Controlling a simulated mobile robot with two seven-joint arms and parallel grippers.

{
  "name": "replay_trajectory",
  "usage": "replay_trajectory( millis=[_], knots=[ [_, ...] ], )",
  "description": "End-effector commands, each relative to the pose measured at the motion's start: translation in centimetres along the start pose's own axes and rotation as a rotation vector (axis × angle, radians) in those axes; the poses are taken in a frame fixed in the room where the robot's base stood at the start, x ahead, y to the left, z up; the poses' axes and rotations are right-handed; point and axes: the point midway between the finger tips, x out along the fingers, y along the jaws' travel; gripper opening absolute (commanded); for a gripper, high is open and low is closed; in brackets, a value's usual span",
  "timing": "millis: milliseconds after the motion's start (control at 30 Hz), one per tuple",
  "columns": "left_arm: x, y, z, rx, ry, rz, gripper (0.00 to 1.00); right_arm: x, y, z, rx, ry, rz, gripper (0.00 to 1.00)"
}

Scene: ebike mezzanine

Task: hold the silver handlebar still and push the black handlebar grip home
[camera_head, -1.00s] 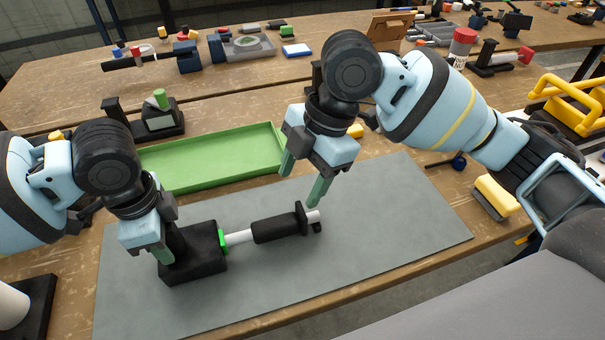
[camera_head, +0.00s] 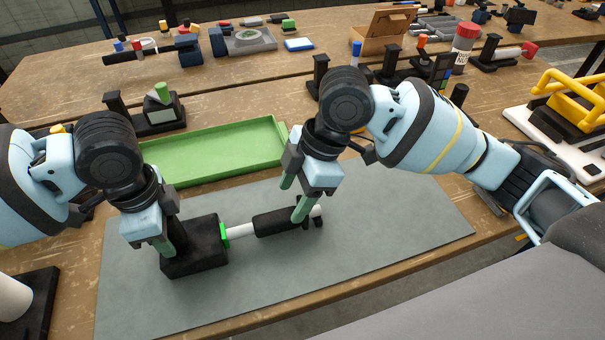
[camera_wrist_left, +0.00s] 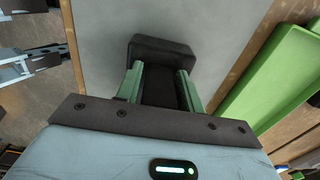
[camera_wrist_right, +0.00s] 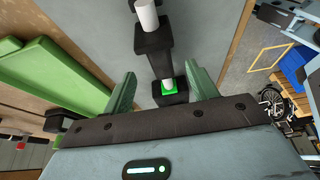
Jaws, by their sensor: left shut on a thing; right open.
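The silver handlebar (camera_head: 240,231) is a pale tube lying roughly level above the grey mat. It runs from a black block (camera_head: 205,262) with a green collar (camera_head: 224,232). The black handlebar grip (camera_head: 270,224) is around the tube, with pale tube showing on both sides. My left gripper (camera_head: 168,240) is shut on a dark upright part at the block, seen between its fingers in the left wrist view (camera_wrist_left: 162,88). My right gripper (camera_head: 294,197) is open at the grip's right end, one finger overlapping it in the picture. Whether it touches is unclear.
A green tray (camera_head: 215,150) lies behind the mat (camera_head: 400,220). A black stand (camera_head: 150,117) is behind the tray at left. A white cylinder on a black base (camera_head: 35,305) stands at lower left. The mat's right part is clear.

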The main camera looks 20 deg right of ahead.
Motion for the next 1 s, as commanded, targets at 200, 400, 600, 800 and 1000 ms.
replay_trajectory(
  millis=[200, 400, 600, 800, 1000],
  knots=[
    [-0.1, 0.0, 0.0, 0.0, 0.001, -0.002, 0.01, 3.7, 0.0, 0.0, 0.0, 0.0, -0.002, 0.58],
    [-0.1, 0.0, 0.0, 0.0, 0.001, -0.002, 0.01, 5.8, 0.0, 0.0, 0.001, 0.0, 0.0, 0.58],
    [-0.1, -0.1, 0.0, 0.0, 0.001, -0.002, 0.01, 6.7, 0.0, 0.0, 0.0, 0.0, 0.001, 0.58],
    [-0.1, -0.1, 0.0, 0.0, 0.001, -0.002, 0.01, 6.7, 0.0, 0.0, 0.0, 0.0, 0.001, 0.58],
    [-0.1, -0.1, 0.0, 0.0, 0.001, -0.002, 0.01, 6.7, 0.0, 0.0, 0.0, 0.0, 0.001, 0.39]
  ],
)
